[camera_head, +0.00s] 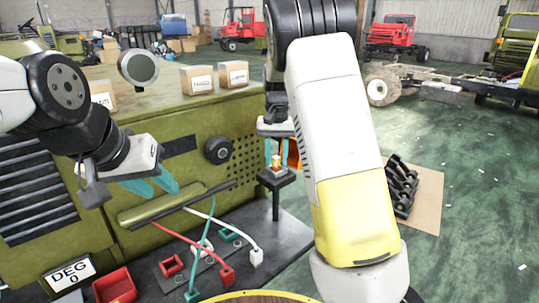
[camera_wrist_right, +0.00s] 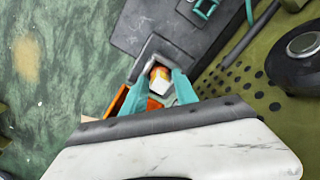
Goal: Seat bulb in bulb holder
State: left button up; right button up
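A small orange and white bulb (camera_head: 276,161) stands upright at the holder (camera_head: 275,174), on top of a dark post by the green panel. My right gripper (camera_head: 275,149) is directly above, pointing down, its teal fingers on either side of the bulb. In the right wrist view the bulb (camera_wrist_right: 159,80) is between the fingers (camera_wrist_right: 160,85), which look spread with gaps beside it. The bulb's base is hidden, so I cannot tell how deep it sits. My left gripper (camera_head: 155,187) is open and empty in front of the panel, left of the post.
A dark base plate (camera_head: 285,236) carries red, teal and white cable connectors (camera_head: 227,274). A red bin (camera_head: 115,285) is at the lower left. A black knob (camera_head: 217,150) juts from the panel. An orange piece (camera_head: 294,153) shows beside the right gripper.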

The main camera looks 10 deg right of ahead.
aim_at(277, 157)
jog(key=shift+o, duration=0.7)
notch_tip(277, 157, up, 12)
jog(key=s+d+r+n+t+y, duration=0.1)
jog(key=s+d+r, duration=0.1)
jog(key=s, duration=0.5)
jog(key=s+d+r+t+y, duration=0.1)
jog(key=s+t+y, duration=0.1)
jog(key=s, duration=0.5)
jog(key=s+a+f+n+t, duration=0.1)
jog(key=s+f+n+t, duration=0.1)
jog(key=s, duration=1.2)
jog(key=shift+f+t+h, duration=0.4)
jog(key=shift+f+t, duration=0.2)
jog(key=shift+f, duration=0.15)
jog(key=shift+s, duration=0.1)
